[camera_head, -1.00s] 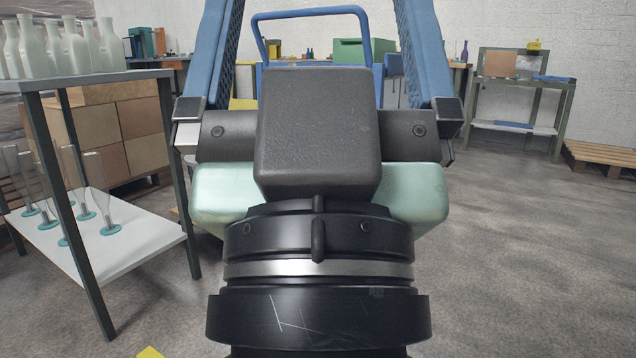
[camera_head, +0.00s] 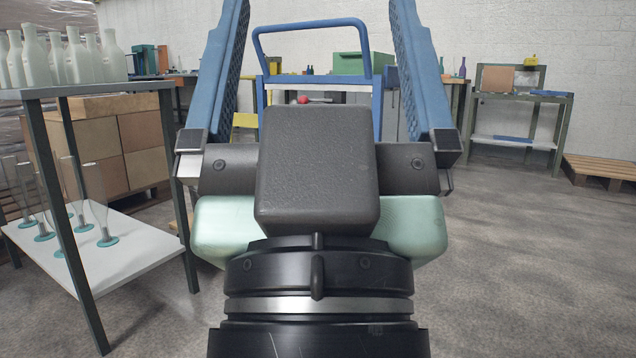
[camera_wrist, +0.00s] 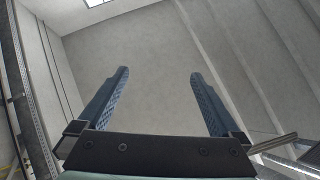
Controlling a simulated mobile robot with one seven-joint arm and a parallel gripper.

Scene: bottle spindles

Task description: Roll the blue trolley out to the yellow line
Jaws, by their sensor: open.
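The blue trolley (camera_head: 317,82) stands ahead of me in the head view, with its blue tubular handle bar rising above the top shelf. Its lower part is hidden behind my gripper and wrist. My gripper (camera_head: 318,15) is raised in front of me with its two blue ribbed fingers wide apart and nothing between them that it holds. The trolley's handle shows between the fingers but appears farther off. In the wrist view my gripper (camera_wrist: 160,78) points up at bare wall and ceiling, with no trolley in sight. The yellow line is not clearly visible.
A table (camera_head: 110,88) with pale bottles stands close at left, glass pieces on its lower white shelf (camera_head: 95,255). Cardboard boxes (camera_head: 95,150) are behind it. A workbench (camera_head: 520,105) and a wooden pallet (camera_head: 605,168) are at back right. The floor at right is clear.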

